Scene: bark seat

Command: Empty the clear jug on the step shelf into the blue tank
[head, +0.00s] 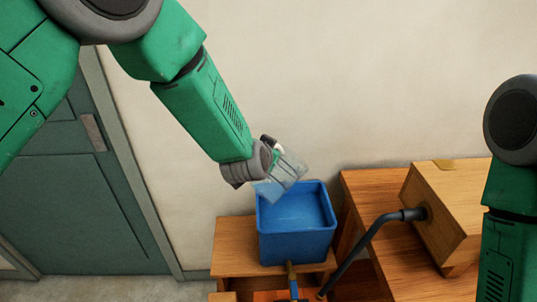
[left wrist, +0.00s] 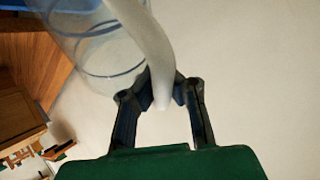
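The clear jug (head: 284,176) is held tilted in the air above the blue tank (head: 296,242), over its back left part. In the left wrist view the jug (left wrist: 85,45) shows as a clear cylinder with bluish rings and a pale curved handle (left wrist: 150,55). My left gripper (left wrist: 163,88) is shut on that handle; in the head view it is mostly hidden behind my wrist. The tank stands upright and open at the top. I cannot tell how much liquid is in the jug or the tank. My right gripper is outside both views.
The tank stands on a wooden step shelf (head: 234,240). To its right are a wooden box (head: 455,205) with a dark bent pipe (head: 365,242) and a higher wooden surface (head: 365,195). A pale wall is behind; a grey-green door (head: 85,200) is at left.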

